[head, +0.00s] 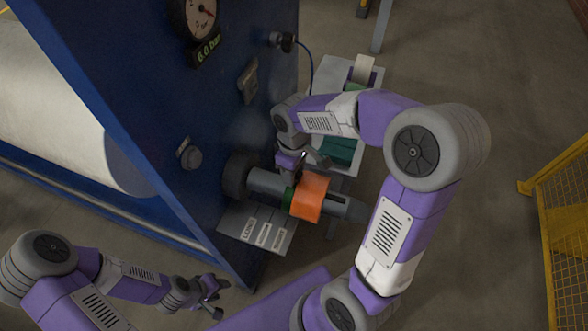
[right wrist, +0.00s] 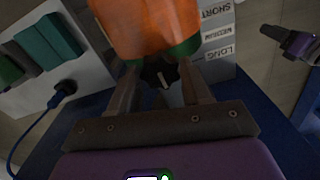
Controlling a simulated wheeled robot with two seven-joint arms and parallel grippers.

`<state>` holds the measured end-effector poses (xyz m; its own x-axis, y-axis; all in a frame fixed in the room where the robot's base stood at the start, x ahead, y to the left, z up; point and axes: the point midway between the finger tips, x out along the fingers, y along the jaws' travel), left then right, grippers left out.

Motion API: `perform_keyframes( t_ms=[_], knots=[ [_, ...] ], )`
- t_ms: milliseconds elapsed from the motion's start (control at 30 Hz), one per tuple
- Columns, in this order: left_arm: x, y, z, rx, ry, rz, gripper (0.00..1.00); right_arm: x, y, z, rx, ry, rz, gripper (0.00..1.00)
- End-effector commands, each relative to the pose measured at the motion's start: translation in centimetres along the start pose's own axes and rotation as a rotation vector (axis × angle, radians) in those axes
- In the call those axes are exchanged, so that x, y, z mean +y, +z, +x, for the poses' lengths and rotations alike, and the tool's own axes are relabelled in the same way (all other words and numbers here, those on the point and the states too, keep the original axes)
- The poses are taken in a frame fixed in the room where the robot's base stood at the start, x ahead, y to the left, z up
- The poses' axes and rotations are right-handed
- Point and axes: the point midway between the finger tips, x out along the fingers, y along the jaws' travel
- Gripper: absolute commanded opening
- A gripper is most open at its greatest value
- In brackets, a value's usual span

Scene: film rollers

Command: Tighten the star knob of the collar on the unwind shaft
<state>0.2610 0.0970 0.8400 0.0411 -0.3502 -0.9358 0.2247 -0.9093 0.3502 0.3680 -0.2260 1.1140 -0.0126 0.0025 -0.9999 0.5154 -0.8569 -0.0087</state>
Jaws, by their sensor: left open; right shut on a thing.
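The grey unwind shaft (head: 345,207) sticks out to the right from the blue machine panel. An orange film roll (head: 310,198) with a green core edge (head: 288,197) sits around it; the roll also fills the top of the right wrist view (right wrist: 150,25). My right gripper (head: 292,165) reaches down to the shaft beside the roll's machine side. In the right wrist view its fingers (right wrist: 160,88) are shut on the dark star knob (right wrist: 160,73). The collar is mostly hidden by the roll and fingers. My left gripper (head: 212,287) is open and empty, low and left of the shaft.
A plate labelled LONG, MEDIUM and SHORT (head: 240,228) lies below the shaft. A shelf with green blocks (head: 340,151) stands behind my right arm. A gauge (head: 193,16) is on the blue panel. A yellow mesh fence (head: 565,215) is at right; floor before it is clear.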

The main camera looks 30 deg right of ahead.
Motion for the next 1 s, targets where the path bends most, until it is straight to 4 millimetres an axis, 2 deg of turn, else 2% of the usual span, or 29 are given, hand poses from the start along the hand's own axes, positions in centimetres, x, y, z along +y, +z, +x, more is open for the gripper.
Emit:
perform_keyframes(
  t_ms=[400,433,600,867,1000],
  knots=[
    [0.0,0.0,0.0,0.000,0.000,0.000,0.43,0.0,0.0,-0.1,0.001,0.001,0.008,0.17],
    [0.0,0.0,0.0,0.000,0.000,0.000,0.43,0.0,0.0,-0.1,0.001,0.001,0.008,0.49],
    [0.0,0.0,0.0,0.000,0.000,0.000,0.43,0.0,0.0,-0.1,0.001,0.001,0.007,0.73],
    [0.0,0.0,0.0,0.000,0.000,0.000,0.43,0.0,0.0,-0.1,0.001,0.001,0.007,0.73],
    [0.1,0.0,-0.2,0.000,0.000,0.000,0.43,0.1,-0.1,-1.3,0.003,0.003,0.007,0.73]
  ],
)
